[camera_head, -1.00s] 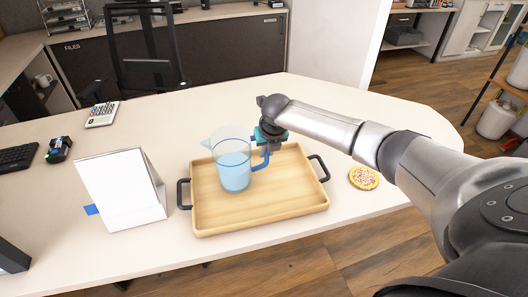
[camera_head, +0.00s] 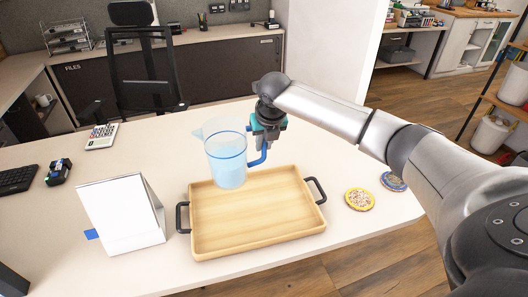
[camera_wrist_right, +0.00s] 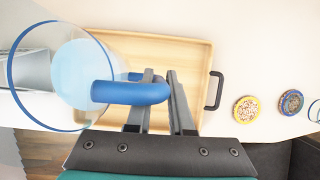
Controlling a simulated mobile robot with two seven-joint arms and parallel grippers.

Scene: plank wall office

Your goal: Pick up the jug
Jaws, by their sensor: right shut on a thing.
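The jug (camera_head: 227,160) is clear with a blue rim, a blue handle and pale blue liquid inside. It hangs upright above the back part of the wooden tray (camera_head: 258,225). My right gripper (camera_head: 262,140) is shut on the jug's blue handle, to the right of the jug's body. In the right wrist view the two fingers (camera_wrist_right: 160,105) lie on either side of the handle, and the jug (camera_wrist_right: 62,75) fills the left side. The tray also shows in the right wrist view (camera_wrist_right: 190,60), below the jug. My left gripper is not in view.
A white folded stand (camera_head: 120,215) stands left of the tray. A calculator (camera_head: 102,136) and a small black item (camera_head: 58,172) are at the left. The table behind the tray is clear.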

